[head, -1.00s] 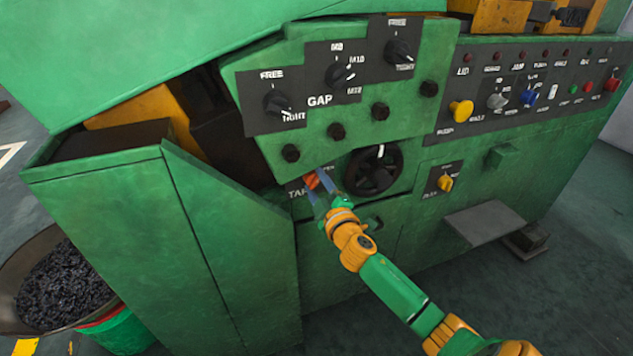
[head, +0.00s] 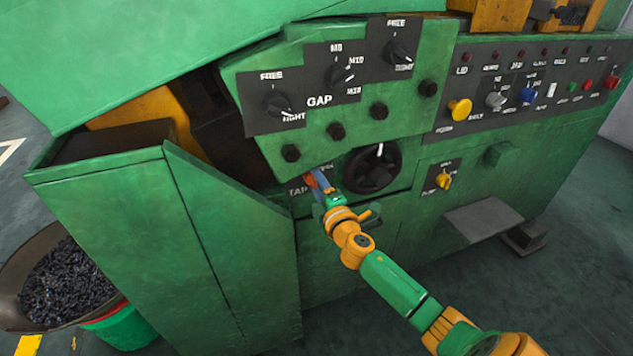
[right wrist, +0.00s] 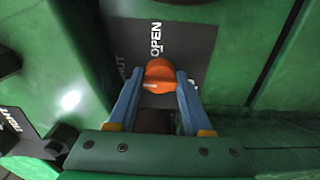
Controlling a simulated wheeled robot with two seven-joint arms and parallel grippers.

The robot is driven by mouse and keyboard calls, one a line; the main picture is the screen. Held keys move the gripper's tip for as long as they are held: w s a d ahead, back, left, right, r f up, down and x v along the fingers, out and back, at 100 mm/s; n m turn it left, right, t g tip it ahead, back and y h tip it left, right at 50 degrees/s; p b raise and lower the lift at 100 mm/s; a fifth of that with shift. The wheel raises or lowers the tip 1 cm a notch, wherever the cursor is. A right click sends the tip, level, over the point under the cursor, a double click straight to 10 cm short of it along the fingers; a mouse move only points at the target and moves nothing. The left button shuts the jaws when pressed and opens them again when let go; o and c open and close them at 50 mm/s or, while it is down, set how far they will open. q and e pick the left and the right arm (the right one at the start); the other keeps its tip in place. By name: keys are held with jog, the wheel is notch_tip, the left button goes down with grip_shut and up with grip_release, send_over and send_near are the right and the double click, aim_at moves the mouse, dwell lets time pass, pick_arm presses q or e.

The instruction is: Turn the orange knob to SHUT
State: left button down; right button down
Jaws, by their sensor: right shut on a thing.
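The orange knob (right wrist: 160,76) sits on a dark label plate (right wrist: 190,45) in the right wrist view. The plate reads OPEN above the knob and a partly hidden word ending in "HUT" to its left. My right gripper (right wrist: 158,85) has its two blue fingers on either side of the knob, shut on it. In the head view my right gripper (head: 318,183) reaches the plate under the GAP panel and hides most of the knob. A small pale mark shows on the knob's lower left edge. My left gripper is in neither view.
A black handwheel (head: 372,170) stands close to the right of my gripper. The green GAP panel (head: 345,110) with dark knobs and bolts overhangs above. A yellow knob (head: 444,181) is further right. A bin of dark pieces (head: 65,285) is at lower left.

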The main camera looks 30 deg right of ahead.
jog(key=shift+f, duration=0.1)
jog(key=shift+c, duration=1.6)
grip_release()
jog(key=shift+s, duration=0.15)
jog(key=v, duration=0.7)
